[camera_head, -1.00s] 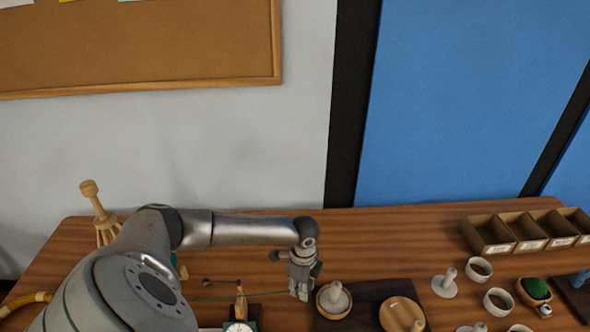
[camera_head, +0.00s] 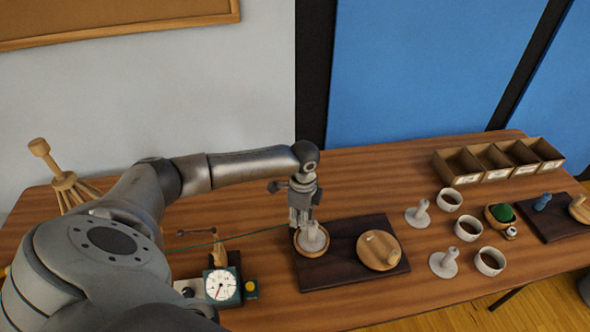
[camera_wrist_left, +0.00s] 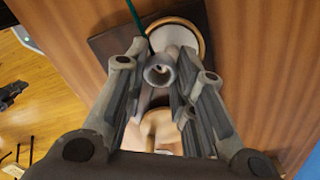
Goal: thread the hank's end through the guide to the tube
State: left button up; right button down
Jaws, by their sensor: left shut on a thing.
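My left gripper (camera_head: 302,220) is over the left edge of a round wooden dish on a dark board and is shut on the end of the green yarn (camera_head: 262,232). The hank is hidden. My right gripper is not in view.
A dial gauge (camera_head: 221,285) stands by the post. A wooden stand (camera_head: 65,183) is at far left, behind my left arm. A wooden lid (camera_head: 378,250) lies right of the tube. White cups (camera_head: 468,228) and a divided box (camera_head: 497,162) stand farther right.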

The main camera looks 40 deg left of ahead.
aim_at(313, 220)
pick_arm(q)
jog(key=shift+w+d+r+b, duration=0.1)
jog(key=shift+w+d+b, duration=0.25)
jog(key=shift+w, duration=0.2)
jog(key=shift+w+d+r+b, duration=0.1)
jog(key=shift+w+d+b, duration=0.15)
jog(key=shift+w+b, duration=0.25)
jog(key=shift+w+d+b, duration=0.3)
jog(key=shift+w+b, duration=0.05)
jog(key=shift+w, duration=0.25)
jog(key=shift+d+f+p, duration=0.1)
jog(key=shift+f+p, duration=0.2)
jog(key=shift+f+b, duration=0.3)
jog(key=shift+f, duration=0.55)
jog(key=shift+w, duration=0.1)
jog(key=o, duration=0.7)
jog(key=shift+o, duration=0.2)
jog(key=shift+r, duration=0.15)
notch_tip(313, 220, up, 12)
